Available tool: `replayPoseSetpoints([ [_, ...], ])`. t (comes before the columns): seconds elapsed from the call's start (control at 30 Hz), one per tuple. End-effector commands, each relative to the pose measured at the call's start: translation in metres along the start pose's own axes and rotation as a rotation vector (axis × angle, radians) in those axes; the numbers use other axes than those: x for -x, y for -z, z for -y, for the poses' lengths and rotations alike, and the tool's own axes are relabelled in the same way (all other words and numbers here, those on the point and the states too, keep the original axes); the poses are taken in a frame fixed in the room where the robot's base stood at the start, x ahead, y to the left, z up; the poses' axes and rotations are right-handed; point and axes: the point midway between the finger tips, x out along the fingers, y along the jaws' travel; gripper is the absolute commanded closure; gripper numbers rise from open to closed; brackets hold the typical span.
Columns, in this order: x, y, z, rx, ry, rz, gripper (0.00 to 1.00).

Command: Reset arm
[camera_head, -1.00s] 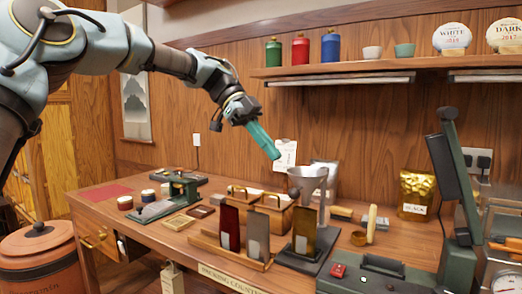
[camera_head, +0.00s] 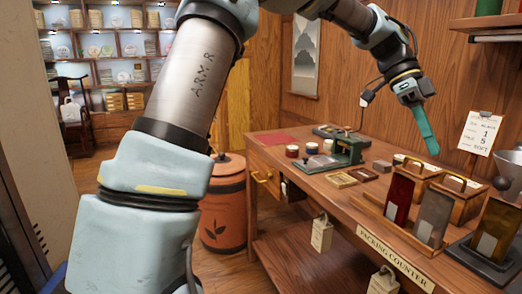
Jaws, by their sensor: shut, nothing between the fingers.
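My arm crosses the upper part of the head view from the left. My gripper (camera_head: 426,130) hangs at its end, above the packing counter (camera_head: 372,214) near the wooden back wall. Its teal fingers point down and slightly right. They are shut together with nothing between them and are clear of the things on the counter.
On the counter are a green press (camera_head: 345,148), wooden boxes (camera_head: 455,188), a red upright packet (camera_head: 399,196) and a grey one (camera_head: 434,216). A metal funnel (camera_head: 507,168) stands at the right edge. An orange barrel (camera_head: 223,215) stands on the floor left of the counter. Shelves (camera_head: 105,70) fill the far left.

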Motion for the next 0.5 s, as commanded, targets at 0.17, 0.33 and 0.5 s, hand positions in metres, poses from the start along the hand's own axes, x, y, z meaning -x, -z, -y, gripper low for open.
replayPoseSetpoints([
  [0.17, 0.0, -0.132, -0.018, 0.595, 0.205, 0.138, 1.0],
  [0.33, 0.007, -0.244, -0.07, 1.115, 0.418, 0.183, 1.0],
  [0.5, 0.008, -0.332, -0.152, 1.603, 0.64, 0.15, 1.0],
])
